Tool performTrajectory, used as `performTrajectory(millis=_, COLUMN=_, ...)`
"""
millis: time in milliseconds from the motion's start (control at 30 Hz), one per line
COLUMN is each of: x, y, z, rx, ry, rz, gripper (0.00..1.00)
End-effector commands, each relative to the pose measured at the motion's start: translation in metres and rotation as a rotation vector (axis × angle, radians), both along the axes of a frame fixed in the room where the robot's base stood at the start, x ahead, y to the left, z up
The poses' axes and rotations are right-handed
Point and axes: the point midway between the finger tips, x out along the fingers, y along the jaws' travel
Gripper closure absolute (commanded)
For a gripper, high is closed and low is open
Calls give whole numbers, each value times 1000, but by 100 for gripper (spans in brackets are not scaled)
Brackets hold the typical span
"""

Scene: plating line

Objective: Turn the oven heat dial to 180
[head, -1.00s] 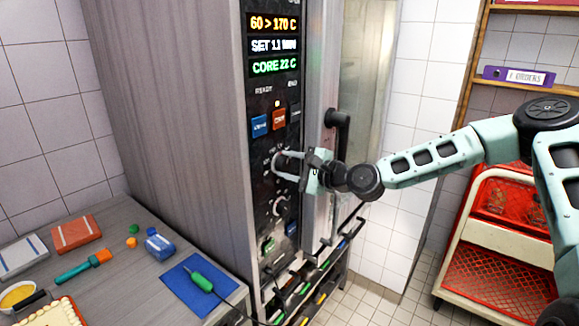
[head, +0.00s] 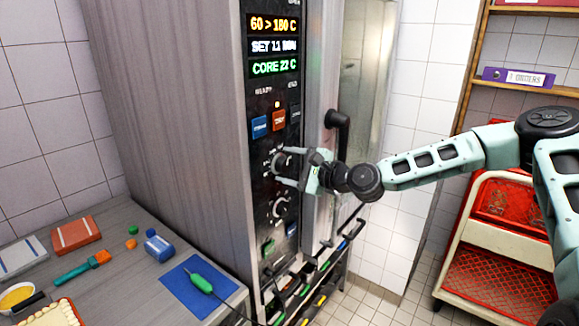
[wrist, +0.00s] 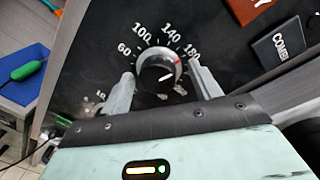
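The oven heat dial (head: 278,162) is a round dark knob with a pale rim on the black control panel. In the wrist view the dial (wrist: 157,67) has a red mark on its upper right, toward the printed 180. The top line of the display (head: 274,24) appears to read 60 > 180 C, slightly blurred. My gripper (head: 284,168) is in front of the dial with its fingers apart, one above and one below. In the wrist view my gripper (wrist: 161,82) has a finger at either side of the dial, with a visible gap on the right.
A second dial (head: 279,206) sits below. Blue and orange buttons (head: 278,120) are above, and a black door handle (head: 338,120) is to the right. A counter with a blue mat (head: 179,285) and a green-handled probe (head: 201,283) stands at lower left.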

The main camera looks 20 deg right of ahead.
Motion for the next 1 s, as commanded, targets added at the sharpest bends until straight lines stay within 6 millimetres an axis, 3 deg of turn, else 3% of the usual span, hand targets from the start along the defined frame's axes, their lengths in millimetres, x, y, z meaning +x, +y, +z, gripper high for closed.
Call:
performTrajectory(millis=267, x=-9, y=-8, z=-2, rx=0, ry=2, rz=0, gripper=37)
performTrajectory(millis=1000, x=-121, y=-96, z=9, rx=1, ry=0, rz=-1, gripper=37)
